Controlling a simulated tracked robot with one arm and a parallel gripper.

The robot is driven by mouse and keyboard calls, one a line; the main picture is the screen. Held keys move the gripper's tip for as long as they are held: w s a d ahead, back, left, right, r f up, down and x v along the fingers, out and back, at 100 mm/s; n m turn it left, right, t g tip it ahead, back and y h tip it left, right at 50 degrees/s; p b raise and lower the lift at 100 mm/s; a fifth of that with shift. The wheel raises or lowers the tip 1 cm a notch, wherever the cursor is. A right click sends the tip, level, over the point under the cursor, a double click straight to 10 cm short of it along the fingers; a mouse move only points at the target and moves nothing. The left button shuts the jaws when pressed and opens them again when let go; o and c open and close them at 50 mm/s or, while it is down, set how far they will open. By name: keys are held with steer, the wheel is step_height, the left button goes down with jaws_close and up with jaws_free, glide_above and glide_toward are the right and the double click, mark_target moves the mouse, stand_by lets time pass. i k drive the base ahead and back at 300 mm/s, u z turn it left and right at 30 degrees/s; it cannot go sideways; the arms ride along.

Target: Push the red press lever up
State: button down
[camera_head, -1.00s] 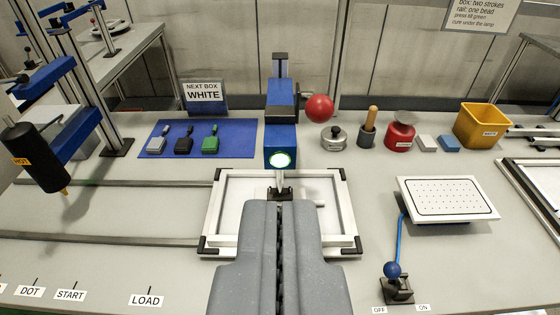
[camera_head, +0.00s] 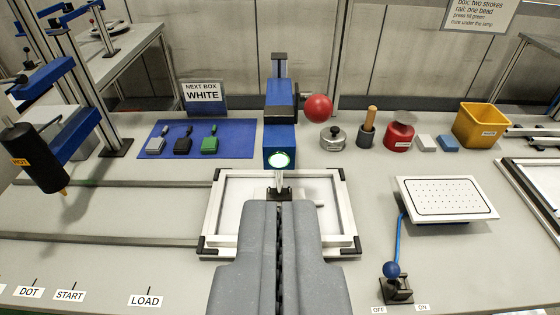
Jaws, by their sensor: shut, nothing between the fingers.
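The red press lever shows as a red ball knob (camera_head: 318,107) on the right side of the blue press (camera_head: 280,95), at the back centre. A short dark arm joins the knob to the press. A round light on the press front glows white with a green rim. My gripper (camera_head: 279,205) is shut and empty at the bottom centre, with its tips pointing at the press. It is in front of the knob and lower left of it in the picture, apart from it. My fingers hide part of the white frame (camera_head: 213,215) under the press.
Right of the knob stand a steel pot (camera_head: 333,138), a mortar with pestle (camera_head: 367,135), a red canister (camera_head: 398,136) and a yellow bin (camera_head: 481,125). A white perforated plate (camera_head: 447,198) and a blue-knobbed switch (camera_head: 392,270) are right.

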mark_target(317, 108)
steer(key=u, duration=0.3)
steer(key=k, duration=0.95)
steer(key=z, duration=0.35)
steer(key=i, duration=0.5)
steer(key=u, duration=0.05)
